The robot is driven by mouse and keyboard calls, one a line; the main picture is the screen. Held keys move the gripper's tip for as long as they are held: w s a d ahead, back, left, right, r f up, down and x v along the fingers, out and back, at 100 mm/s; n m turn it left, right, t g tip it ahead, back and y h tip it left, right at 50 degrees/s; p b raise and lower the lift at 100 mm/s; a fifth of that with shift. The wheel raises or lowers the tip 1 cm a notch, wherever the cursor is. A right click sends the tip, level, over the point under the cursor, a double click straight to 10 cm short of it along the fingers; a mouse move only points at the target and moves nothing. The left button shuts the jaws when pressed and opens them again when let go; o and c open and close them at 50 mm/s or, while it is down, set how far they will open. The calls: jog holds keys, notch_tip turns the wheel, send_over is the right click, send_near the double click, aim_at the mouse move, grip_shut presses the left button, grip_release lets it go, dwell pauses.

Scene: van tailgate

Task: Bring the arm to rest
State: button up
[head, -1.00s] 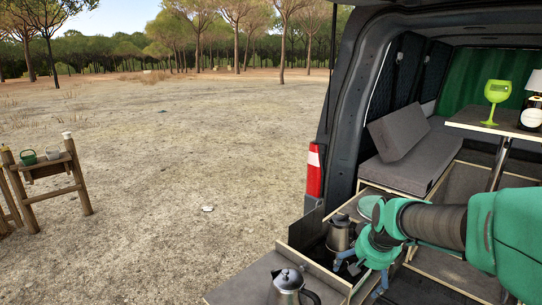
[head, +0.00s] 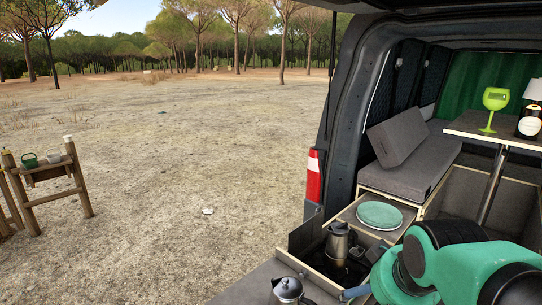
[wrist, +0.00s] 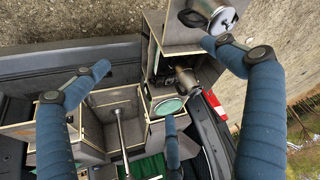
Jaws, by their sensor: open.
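My gripper (wrist: 160,78) is open and empty in the wrist view, its blue fingers spread wide apart. In the head view my green arm is folded at the lower right, and only a blue fingertip (head: 355,292) shows, near the van's tailgate; the rest of the gripper is hidden or out of frame. A metal coffee pot (head: 287,291) stands on the tailgate board, cut off by the lower edge. In the wrist view this pot (wrist: 208,14) appears close to the right finger; I cannot tell whether they touch.
A second metal pot (head: 339,240) stands in an open compartment, beside a green round plate (head: 380,215) on a board. Open ground lies left of the van.

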jog(key=s+a+r+p, duration=0.1)
jog(key=s+r+p, duration=0.1)
jog(key=s, duration=0.8)
jog(key=shift+s+r, duration=0.15)
jog(key=shift+s, duration=0.25)
